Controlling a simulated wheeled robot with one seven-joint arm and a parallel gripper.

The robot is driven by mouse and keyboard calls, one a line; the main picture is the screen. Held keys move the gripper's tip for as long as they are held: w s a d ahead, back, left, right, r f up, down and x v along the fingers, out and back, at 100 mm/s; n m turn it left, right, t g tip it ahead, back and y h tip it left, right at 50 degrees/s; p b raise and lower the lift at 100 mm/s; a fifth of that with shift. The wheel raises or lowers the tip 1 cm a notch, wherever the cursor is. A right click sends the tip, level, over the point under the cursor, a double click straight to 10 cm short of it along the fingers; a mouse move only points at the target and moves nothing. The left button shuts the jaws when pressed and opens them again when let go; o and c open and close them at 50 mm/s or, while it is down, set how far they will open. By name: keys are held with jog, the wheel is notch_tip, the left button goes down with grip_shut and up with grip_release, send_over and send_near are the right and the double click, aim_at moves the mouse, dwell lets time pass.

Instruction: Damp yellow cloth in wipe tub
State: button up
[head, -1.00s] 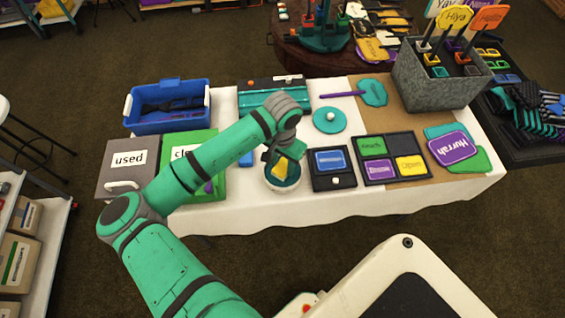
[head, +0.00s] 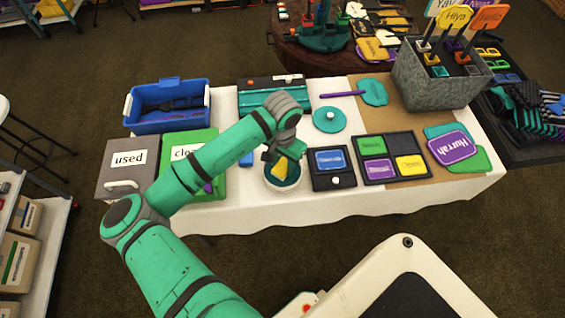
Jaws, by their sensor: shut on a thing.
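The wipe tub (head: 283,187) is a small white round tub with a teal inside, near the front edge of the white-covered table. The yellow cloth (head: 280,172) is at the tub's mouth, within its rim as seen from above. My gripper (head: 282,161) is over the tub, shut on the cloth. My wrist hides part of the fingers and the tub's far rim. I cannot tell how deep the cloth sits or whether it touches the tub's inside. A teal round lid with a white knob (head: 329,120) lies on the table behind and right of the tub.
Left of the tub stand a grey box marked "used" (head: 128,159) and a green box (head: 205,140), partly behind my arm. A blue bin (head: 166,117) stands behind them. Right of the tub are a dark pad (head: 333,181) and a tray of coloured plates (head: 392,143).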

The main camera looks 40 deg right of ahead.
aim_at(283, 167)
jog(key=shift+r, duration=3.45)
jog(key=shift+f, duration=3.55)
